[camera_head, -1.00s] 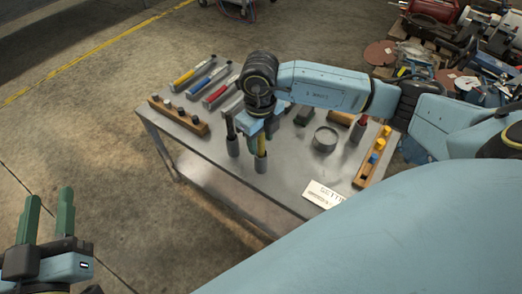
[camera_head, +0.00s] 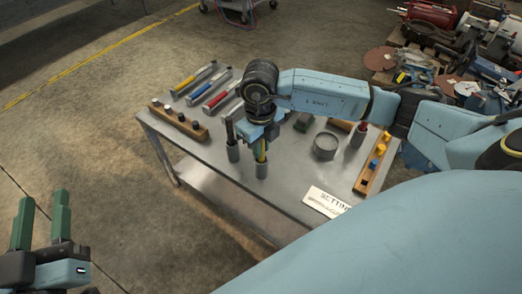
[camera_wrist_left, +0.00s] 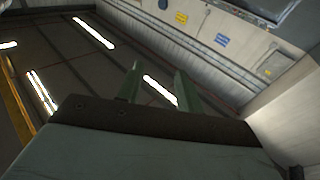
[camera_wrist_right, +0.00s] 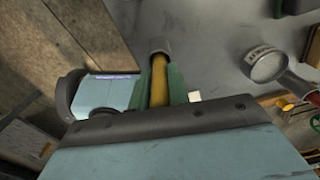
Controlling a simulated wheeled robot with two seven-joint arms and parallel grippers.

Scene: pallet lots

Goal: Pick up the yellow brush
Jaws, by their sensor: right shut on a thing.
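The yellow brush (camera_head: 261,156) stands upright on the near edge of the grey table (camera_head: 225,170), its lower end at a grey cylinder (camera_head: 262,170). My right gripper (camera_head: 261,143) is above it, pointing down, shut on its yellow handle. In the right wrist view, the yellow handle (camera_wrist_right: 158,82) lies between the green fingers, with the grey cylinder (camera_wrist_right: 160,47) beyond the tips. I cannot tell whether the brush is clear of the table. My left gripper (camera_head: 42,222) is open and empty, away from the table at lower left. It also shows in the left wrist view (camera_wrist_left: 155,85).
Another peg block (camera_head: 178,122) is left.

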